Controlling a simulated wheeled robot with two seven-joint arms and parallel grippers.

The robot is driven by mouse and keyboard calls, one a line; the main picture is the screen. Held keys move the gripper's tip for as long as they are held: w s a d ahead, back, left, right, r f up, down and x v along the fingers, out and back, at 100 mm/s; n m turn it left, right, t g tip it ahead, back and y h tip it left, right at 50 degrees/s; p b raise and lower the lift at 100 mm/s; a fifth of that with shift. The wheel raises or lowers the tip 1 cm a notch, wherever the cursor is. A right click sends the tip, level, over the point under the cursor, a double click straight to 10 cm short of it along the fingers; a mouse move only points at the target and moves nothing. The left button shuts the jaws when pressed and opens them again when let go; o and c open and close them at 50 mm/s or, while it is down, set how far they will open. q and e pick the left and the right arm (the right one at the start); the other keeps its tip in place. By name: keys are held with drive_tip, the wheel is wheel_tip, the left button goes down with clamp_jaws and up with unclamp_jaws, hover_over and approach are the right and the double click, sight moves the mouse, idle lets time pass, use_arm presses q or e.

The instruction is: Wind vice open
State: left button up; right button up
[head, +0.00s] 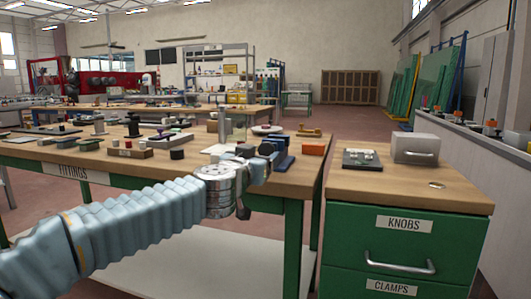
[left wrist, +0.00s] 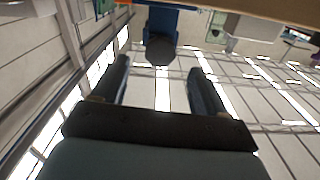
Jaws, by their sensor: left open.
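A small blue vice (head: 284,161) sits at the right front corner of the wooden bench top, partly hidden behind my left gripper. In the left wrist view, the blue vice body (left wrist: 177,22) is at the top, with a dark round knob or screw end (left wrist: 160,51) facing the camera. My left gripper (head: 264,152) is beside the vice at the bench edge. In the left wrist view its two fingers (left wrist: 159,68) are spread apart, with the dark knob in line between and just beyond their tips. Contact cannot be told. My right gripper is not in view.
The bench top (head: 222,173) carries several small fittings to the left and an orange block (head: 314,148) behind the vice. A green drawer cabinet (head: 400,243) stands to the right, with a grey box (head: 414,149) and a dark tray (head: 361,159) on top.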

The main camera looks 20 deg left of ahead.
sight(266, 150)
use_arm(q)
drive_tip(key=w, duration=0.5)
drive_tip(key=shift+w, duration=0.2)
drive_tip(key=c, duration=1.1)
drive_tip(key=shift+o, duration=0.2)
